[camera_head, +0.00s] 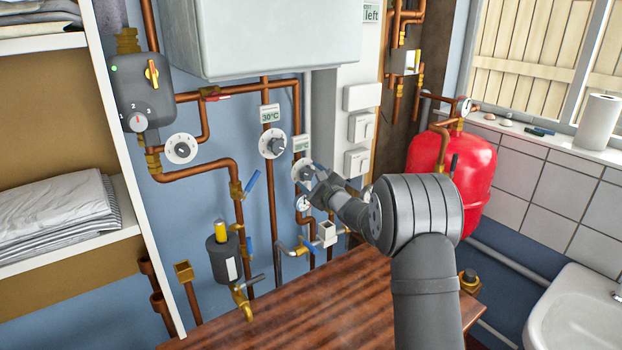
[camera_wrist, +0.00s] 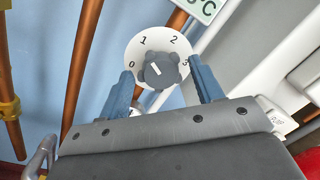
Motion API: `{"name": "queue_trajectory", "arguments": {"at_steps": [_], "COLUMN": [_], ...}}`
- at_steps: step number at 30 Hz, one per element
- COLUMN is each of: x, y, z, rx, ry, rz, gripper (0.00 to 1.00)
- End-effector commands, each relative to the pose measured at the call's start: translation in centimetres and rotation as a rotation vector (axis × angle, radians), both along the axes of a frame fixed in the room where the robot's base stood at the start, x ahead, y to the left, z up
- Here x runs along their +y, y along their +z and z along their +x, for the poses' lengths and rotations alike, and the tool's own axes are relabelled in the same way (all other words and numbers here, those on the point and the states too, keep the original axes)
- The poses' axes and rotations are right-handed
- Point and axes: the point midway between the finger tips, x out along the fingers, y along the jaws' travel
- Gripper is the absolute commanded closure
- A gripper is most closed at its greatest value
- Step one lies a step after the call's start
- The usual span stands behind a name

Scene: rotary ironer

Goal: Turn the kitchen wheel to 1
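In the wrist view a round white dial (camera_wrist: 136,52) marked 0, 1, 2 and 3 has a grey lobed knob (camera_wrist: 163,69) at its centre. A short pale mark shows on the knob; I cannot tell which number it points at. My gripper (camera_wrist: 160,68) is open, its two blue fingers on either side of the knob with gaps to it. In the head view my gripper (camera_head: 318,183) is at the right-hand dial (camera_head: 301,166), partly covering it. No label reading "kitchen" is legible, so I cannot tell whether this is the kitchen wheel.
Two similar dials, the middle one (camera_head: 272,143) and the left one (camera_head: 181,148), sit on the copper pipes. A grey pump (camera_head: 143,88), a red tank (camera_head: 440,160) and a brown wooden top (camera_head: 290,310) are nearby. White switches (camera_head: 361,127) are to the right.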

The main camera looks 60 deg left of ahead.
Motion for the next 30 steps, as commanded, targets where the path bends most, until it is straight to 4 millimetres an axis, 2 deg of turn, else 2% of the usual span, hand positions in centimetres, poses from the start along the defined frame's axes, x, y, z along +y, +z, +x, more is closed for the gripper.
{"name": "queue_trajectory", "arguments": {"at_steps": [7,11,14,24,30], "x": [-0.3,-1.5,-3.2,-11.1,-15.1], "y": [0.0,-0.1,-0.2,-0.9,-1.2], "z": [0.0,0.0,-0.1,-0.4,-0.6], "rx": [0.001,0.001,0.001,0.002,0.0], "ry": [-0.001,-0.001,-0.001,-0.003,-0.002], "rz": [-0.001,-0.001,-0.001,-0.001,-0.001], "gripper": [0.4,0.4,0.4,0.4,0.4]}}
